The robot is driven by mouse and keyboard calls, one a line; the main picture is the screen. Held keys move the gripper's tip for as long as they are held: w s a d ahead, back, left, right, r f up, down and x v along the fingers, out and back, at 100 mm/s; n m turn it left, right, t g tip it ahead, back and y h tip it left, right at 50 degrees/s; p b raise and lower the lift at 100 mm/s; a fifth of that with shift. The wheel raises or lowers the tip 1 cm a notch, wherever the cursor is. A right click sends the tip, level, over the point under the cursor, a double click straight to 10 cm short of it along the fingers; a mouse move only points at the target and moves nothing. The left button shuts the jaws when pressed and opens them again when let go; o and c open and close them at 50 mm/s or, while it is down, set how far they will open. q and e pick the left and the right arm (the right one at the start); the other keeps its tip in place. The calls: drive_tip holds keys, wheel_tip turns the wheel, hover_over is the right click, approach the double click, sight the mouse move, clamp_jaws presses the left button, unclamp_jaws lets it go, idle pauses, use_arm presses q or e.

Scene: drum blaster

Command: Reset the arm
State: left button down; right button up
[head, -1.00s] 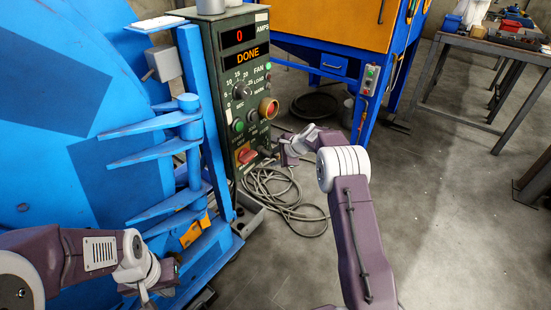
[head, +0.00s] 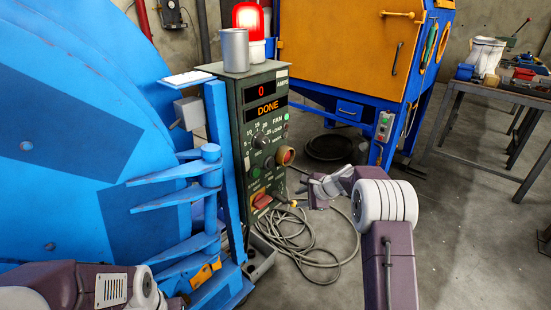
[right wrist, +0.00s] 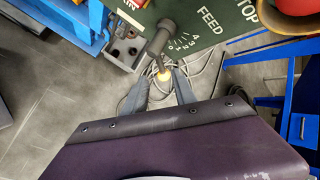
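My right arm reaches in from the lower right in the head view. Its gripper (head: 300,195) is in front of the lower part of the control cabinet and looks clear of it. In the right wrist view, its two fingers (right wrist: 160,85) stand apart with nothing held between them. My left arm enters at the lower left of the head view, its gripper (head: 178,302) mostly cut off by the bottom edge, beside the blue machine. The control cabinet (head: 274,160) shows a red 0 and DONE; part of its FEED panel (right wrist: 225,25) shows in the right wrist view.
The blue blaster drum (head: 70,140) fills the left side. A coiled cable (head: 310,250) lies on the floor below the cabinet. A red beacon (head: 249,18) is lit behind a grey cup (head: 235,50). An orange cabinet (head: 340,45) and workbench (head: 500,95) stand behind; floor at right is clear.

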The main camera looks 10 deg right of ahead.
drive_tip(key=s+a+r+n, duration=0.4)
drive_tip(key=s+a+r, duration=0.3)
drive_tip(key=a, duration=0.1)
drive_tip(key=s+d+f+n+g+h, duration=0.1)
drive_tip(key=s+f+n+g+h, duration=0.3)
drive_tip(key=s, duration=1)
drive_tip(key=s+d+f+n+g+y, duration=0.1)
drive_tip(key=s+d+f+n+g, duration=0.1)
drive_tip(key=s+f+n, duration=0.8)
drive_tip(key=s+r+p, duration=0.2)
drive_tip(key=r+p, duration=1.5)
drive_tip(key=r, duration=0.2)
drive_tip(key=s+r+p, duration=0.2)
drive_tip(key=r+p, duration=1.6)
drive_tip(key=r, duration=0.2)
drive_tip(key=shift+d+r+h, duration=0.2)
drive_tip(key=shift+d+h, duration=0.05)
drive_tip(key=shift+h, duration=0.05)
drive_tip(key=shift+p, duration=0.3)
